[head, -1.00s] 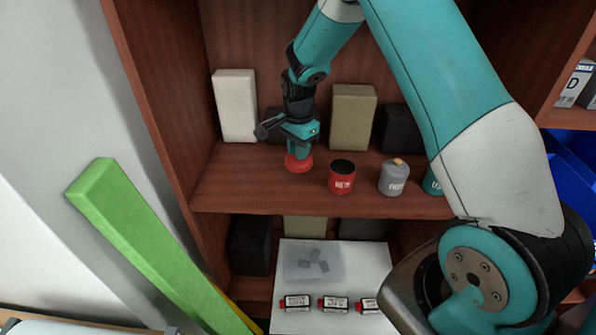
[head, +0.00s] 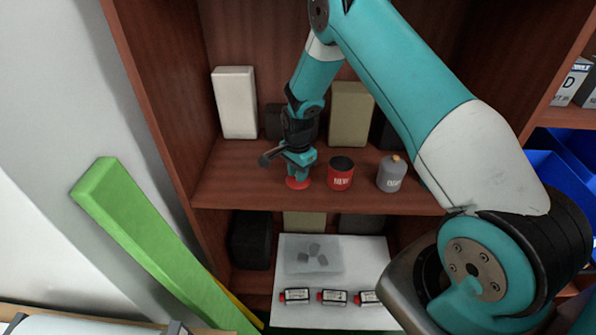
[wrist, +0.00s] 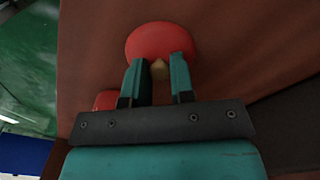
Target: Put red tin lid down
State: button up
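The red tin lid (head: 297,184) is a flat red disc low over the brown shelf, left of the red tin. Whether it touches the shelf is unclear. In the wrist view the lid (wrist: 160,40) lies at my fingertips. Its small gold knob (wrist: 158,69) is between the two fingers. My gripper (head: 297,172) points down above the lid and appears closed on the knob. The red tin (head: 341,177) stands uncovered, with a dark top. Part of the red tin (wrist: 106,99) also shows in the wrist view, beside the left finger.
A grey tin (head: 391,176) with an orange knob stands right of the red tin. A white box (head: 235,103) and an olive box (head: 351,114) stand behind. The shelf left of the lid is bare. Small bottles (head: 333,297) lie on a white board below.

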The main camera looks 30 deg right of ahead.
jog(key=o, duration=0.3)
jog(key=shift+o, duration=0.2)
jog(key=s+a+r+n+b, duration=0.1)
jog(key=s+a+r+n, duration=0.15)
jog(key=r, duration=0.65)
jog(key=s+a+r+n+b, duration=0.1)
jog(key=a+r+b, duration=0.15)
jog(key=r, duration=0.65)
jog(key=s+a+r+n+y, duration=0.1)
jog(key=s+a+r+n, duration=0.2)
jog(key=s+n, duration=0.3)
jog(key=s+a+r+n+y, duration=0.1)
jog(key=s+a+r+n, duration=0.3)
jog(key=s, duration=0.8)
jog(key=s+a+r+n+y, duration=0.2)
jog(key=s+a+r+n, duration=0.2)
jog(key=s+a+n, duration=0.3)
jog(key=shift+s+n+p, duration=0.3)
jog(key=shift+s+n, duration=0.8)
jog(key=shift+n, duration=0.15)
